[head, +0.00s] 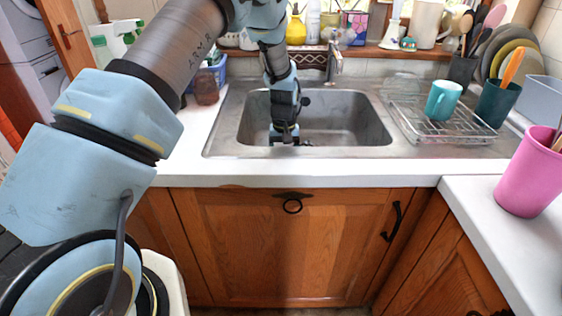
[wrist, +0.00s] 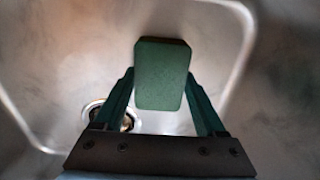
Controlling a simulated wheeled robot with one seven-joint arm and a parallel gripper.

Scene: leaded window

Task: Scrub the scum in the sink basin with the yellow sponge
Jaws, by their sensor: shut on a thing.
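The steel sink basin (head: 345,122) is set in the counter, and my arm reaches down into it. My gripper (head: 284,140) is low inside, left of the basin's middle; the head view does not show clearly what it holds. In the wrist view my gripper (wrist: 161,92) is shut on a rounded block, the sponge (wrist: 161,65). The face I see is dark green; no yellow shows. The basin floor (wrist: 75,70) beyond it is grey and blurred, with faint uneven marks. I cannot pick out a clear patch of scum. The drain (wrist: 108,112) shows beside the left finger.
The faucet (head: 333,62) stands behind the basin. A wire rack (head: 445,117) with a teal mug (head: 442,100) is on the right. A pink cup (head: 528,172) stands on the right counter (head: 480,205). A brown jar (head: 206,88) is left of the sink.

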